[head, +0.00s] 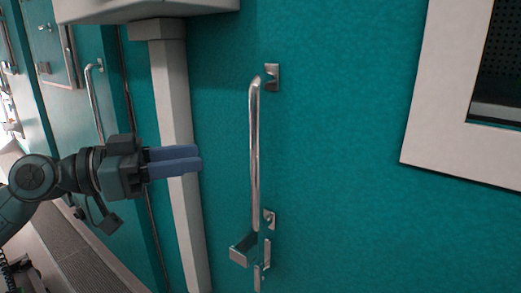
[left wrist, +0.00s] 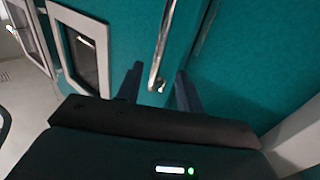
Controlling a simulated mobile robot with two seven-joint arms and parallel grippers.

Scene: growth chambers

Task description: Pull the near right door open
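The teal door (head: 340,200) fills the right of the head view and looks shut. Its long vertical metal handle (head: 254,150) stands out on brackets, with a latch piece (head: 240,256) below. My left gripper (head: 200,163) is left of the handle at mid-height, fingers pointing right, with a visible gap to the bar. In the left wrist view its two fingers (left wrist: 158,85) are apart, and the handle (left wrist: 162,45) shows between them in the picture, beyond the tips. The gripper is open and empty. My right gripper is not in view.
A pale post (head: 175,110) stands behind the left gripper under a pale box (head: 150,8). Another teal door with a handle (head: 95,100) is farther left. A white-framed window (head: 430,90) is at the right. Grated floor (head: 85,250) shows at lower left.

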